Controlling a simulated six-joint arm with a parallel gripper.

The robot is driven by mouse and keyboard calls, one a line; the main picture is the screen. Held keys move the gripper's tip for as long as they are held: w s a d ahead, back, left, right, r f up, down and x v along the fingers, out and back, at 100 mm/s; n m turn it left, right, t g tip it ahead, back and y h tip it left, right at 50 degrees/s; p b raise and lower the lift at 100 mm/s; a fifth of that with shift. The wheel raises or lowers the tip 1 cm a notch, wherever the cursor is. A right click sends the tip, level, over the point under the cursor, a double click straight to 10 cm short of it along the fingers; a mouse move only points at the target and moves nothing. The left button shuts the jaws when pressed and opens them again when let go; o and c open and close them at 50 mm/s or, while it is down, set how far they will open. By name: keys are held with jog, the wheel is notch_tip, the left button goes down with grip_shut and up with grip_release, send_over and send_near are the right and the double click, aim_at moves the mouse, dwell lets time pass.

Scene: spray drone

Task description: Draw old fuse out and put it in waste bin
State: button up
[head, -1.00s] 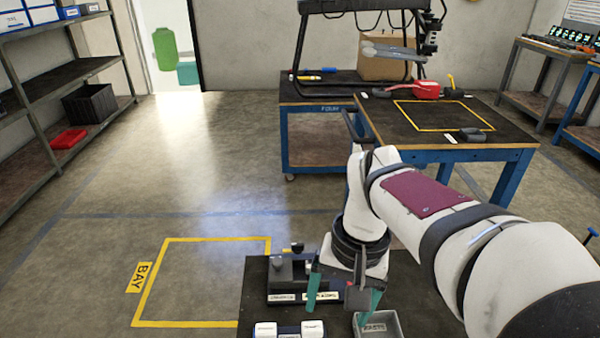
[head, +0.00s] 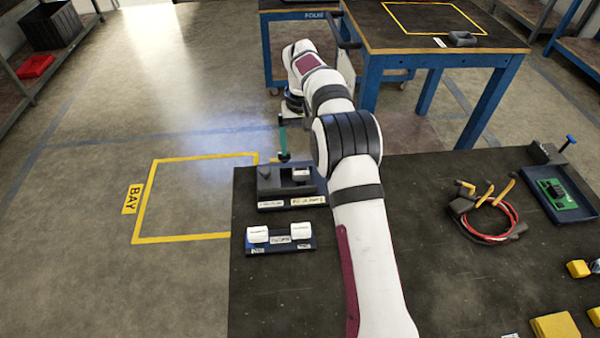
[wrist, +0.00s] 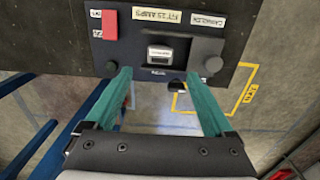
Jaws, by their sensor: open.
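The dark fuse block (head: 270,187) stands at the table's far left corner, with white labels on its front. In the wrist view, a small grey piece with a pale face, apparently the old fuse (wrist: 160,54), sits in the block's middle between two dark round knobs. My gripper (wrist: 157,74) is open and empty. Its two green fingertips are apart, just short of the fuse in the picture, one toward each side; the height gap is unclear. In the head view my gripper (head: 285,155) is just behind the block. The waste bin does not show now.
A blue holder (head: 283,246) with two white pieces lies in front of the block. Red cables (head: 490,220) and a blue tray (head: 583,205) are at right. My arm covers the table's middle.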

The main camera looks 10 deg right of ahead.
aim_at(301, 171)
jog(key=shift+f, duration=4.45)
grip_shut()
jog(key=shift+r, duration=3)
